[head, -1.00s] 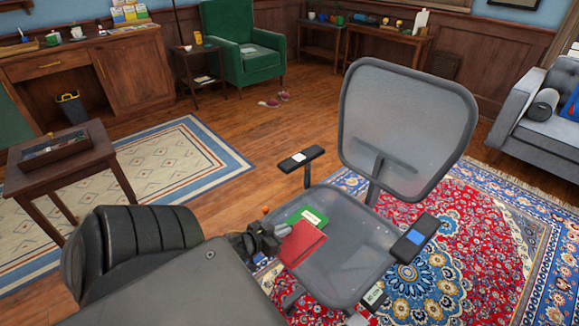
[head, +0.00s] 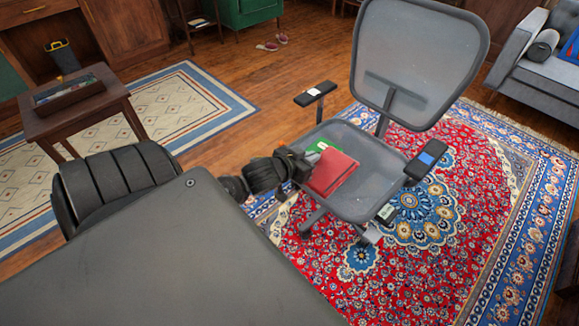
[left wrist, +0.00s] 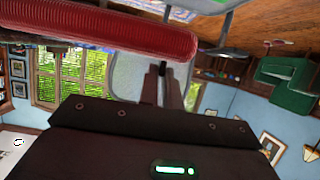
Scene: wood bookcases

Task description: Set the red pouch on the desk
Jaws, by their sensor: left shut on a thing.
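The red pouch (head: 334,174) is at the left front edge of the grey mesh office chair's seat (head: 368,198), partly covering a green item. My left gripper (head: 302,165) is shut on the pouch at its left side. I cannot tell whether the pouch still touches the seat. In the left wrist view the pouch (left wrist: 110,32) fills the upper left, close to the gripper fingers (left wrist: 163,72). A wooden desk (head: 125,35) shows in part at the far upper left; its top is mostly out of view. My right gripper is not in view.
The green item (head: 320,147) lies on the seat. The chair's armrests (head: 315,93) flank the seat. A small side table (head: 75,110) with a tray stands at left. A patterned rug (head: 450,215) lies under the chair. Wood floor (head: 250,130) is open between the rugs.

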